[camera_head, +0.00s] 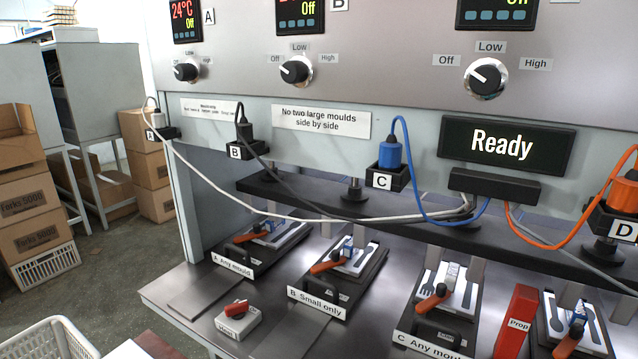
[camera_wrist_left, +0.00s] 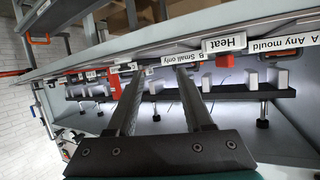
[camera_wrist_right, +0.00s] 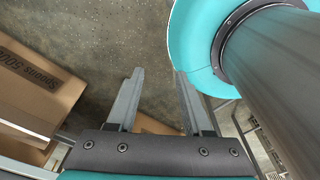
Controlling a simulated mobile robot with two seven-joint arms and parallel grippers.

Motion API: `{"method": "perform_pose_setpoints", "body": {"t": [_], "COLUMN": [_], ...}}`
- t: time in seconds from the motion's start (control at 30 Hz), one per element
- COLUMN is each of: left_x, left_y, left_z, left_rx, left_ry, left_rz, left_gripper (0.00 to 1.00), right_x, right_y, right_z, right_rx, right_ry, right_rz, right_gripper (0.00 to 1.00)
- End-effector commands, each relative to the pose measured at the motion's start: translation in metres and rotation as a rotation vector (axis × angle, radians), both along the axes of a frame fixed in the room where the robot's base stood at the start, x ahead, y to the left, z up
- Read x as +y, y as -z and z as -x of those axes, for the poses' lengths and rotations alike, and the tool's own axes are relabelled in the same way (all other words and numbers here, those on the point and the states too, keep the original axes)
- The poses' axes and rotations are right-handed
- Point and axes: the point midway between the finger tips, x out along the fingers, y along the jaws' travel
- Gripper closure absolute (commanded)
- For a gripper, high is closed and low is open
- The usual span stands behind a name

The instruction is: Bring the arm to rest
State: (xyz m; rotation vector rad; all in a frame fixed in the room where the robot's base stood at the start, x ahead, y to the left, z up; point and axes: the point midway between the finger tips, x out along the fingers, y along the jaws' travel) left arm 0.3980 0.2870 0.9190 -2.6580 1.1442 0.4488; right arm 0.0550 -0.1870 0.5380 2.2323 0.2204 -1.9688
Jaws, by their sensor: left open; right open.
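My left gripper (camera_wrist_left: 160,72) shows in the left wrist view. Its two fingers are apart with nothing between them, and they point toward the press bench and its "B Small only" label (camera_wrist_left: 182,58). My right gripper (camera_wrist_right: 159,73) shows in the right wrist view. Its fingers are apart and empty, with grey floor (camera_wrist_right: 120,40) beyond them. Neither gripper shows in the head view.
The press bench (camera_head: 190,290) carries mould stations with orange handles, a Heat box (camera_head: 238,323) and a red Prop block (camera_head: 516,322). Cables hang across the press front. A cardboard box (camera_wrist_right: 35,85) lies left of my right gripper. A white basket (camera_head: 50,340) stands lower left.

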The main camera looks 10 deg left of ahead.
Motion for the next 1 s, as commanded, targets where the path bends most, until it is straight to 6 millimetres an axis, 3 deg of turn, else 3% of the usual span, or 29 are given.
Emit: {"method": "perform_pose_setpoints", "body": {"t": [0.03, 0.2, 0.43, 0.7, 1.0], "left_x": [-0.023, -0.082, -0.135, -0.155, -0.142], "left_y": [0.008, 0.027, 0.035, 0.034, 0.031], "left_z": [-0.001, -0.006, 0.003, 0.038, 0.109], "left_rx": [-0.004, -0.005, 0.059, 0.239, 0.531], "left_ry": [-0.02, -0.125, -0.291, -0.477, -0.616], "left_rz": [0.007, -0.019, -0.082, -0.187, -0.311], "left_gripper": [0.49, 0.49, 0.49, 0.49, 0.49], "right_x": [0.0, -0.001, -0.002, -0.002, -0.002], "right_y": [0.0, 0.001, 0.002, 0.002, 0.002], "right_z": [-0.003, 0.01, 0.027, 0.025, 0.021], "right_rx": [-0.005, 0.016, 0.045, 0.041, 0.035], "right_ry": [0.0, 0.0, 0.0, 0.0, 0.0], "right_rz": [0.0, 0.001, 0.005, 0.004, 0.004], "right_gripper": [0.5, 0.5, 0.5, 0.5, 0.5]}}
